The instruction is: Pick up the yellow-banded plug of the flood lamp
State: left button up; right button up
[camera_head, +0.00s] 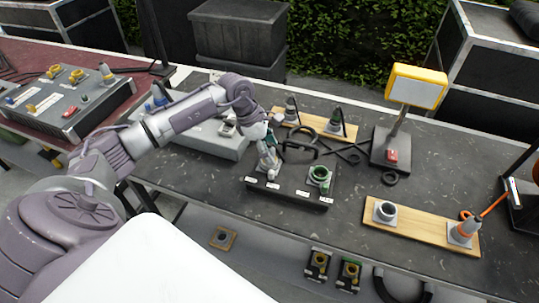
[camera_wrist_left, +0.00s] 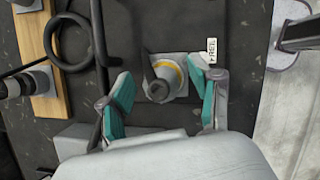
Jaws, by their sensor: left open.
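The flood lamp (camera_head: 418,88) with its yellow frame stands on a dark base at the back right in the head view. In the left wrist view a grey plug with a yellow band (camera_wrist_left: 166,80) sits in a grey socket plate on the dark panel. My left gripper (camera_wrist_left: 168,88) is open, with one teal finger on each side of this plug and visible gaps to it. In the head view my left gripper (camera_head: 272,148) is over the left part of the black panel (camera_head: 285,194), partly hiding the plug there. My right gripper is not in view.
A green connector (camera_head: 320,177) is on the panel's right side. Behind it a wooden board (camera_head: 303,123) holds two dark plugs, with black cables nearby. A front wooden board (camera_head: 425,229) carries a grey socket and an orange-banded plug (camera_head: 465,231). A grey box lies left of the panel.

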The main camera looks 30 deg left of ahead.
pick_arm(q)
grip_shut()
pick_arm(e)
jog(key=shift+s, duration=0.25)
pick_arm(q)
jog(key=shift+r, duration=0.15)
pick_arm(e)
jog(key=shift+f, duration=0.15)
pick_arm(q)
jog(key=shift+a+r, duration=0.1)
jog(key=shift+r, duration=0.2)
jog(key=r+b, duration=0.1)
jog(key=d+r+b, duration=0.1)
jog(key=r, duration=0.1)
jog(key=shift+s+r, duration=0.2)
jog(key=shift+r, duration=0.05)
pick_arm(e)
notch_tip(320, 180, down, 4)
jog(key=b, duration=0.3)
pick_arm(q)
jog(key=s+d+r+p, duration=0.2)
jog(key=d+r, duration=0.3)
jog(key=r, duration=0.2)
jog(key=s+d+r+p, duration=0.2)
jog(key=d+r, duration=0.2)
jog(key=r, duration=0.2)
jog(key=shift+s+d+r+p, duration=0.35)
jog(key=shift+s, duration=0.05)
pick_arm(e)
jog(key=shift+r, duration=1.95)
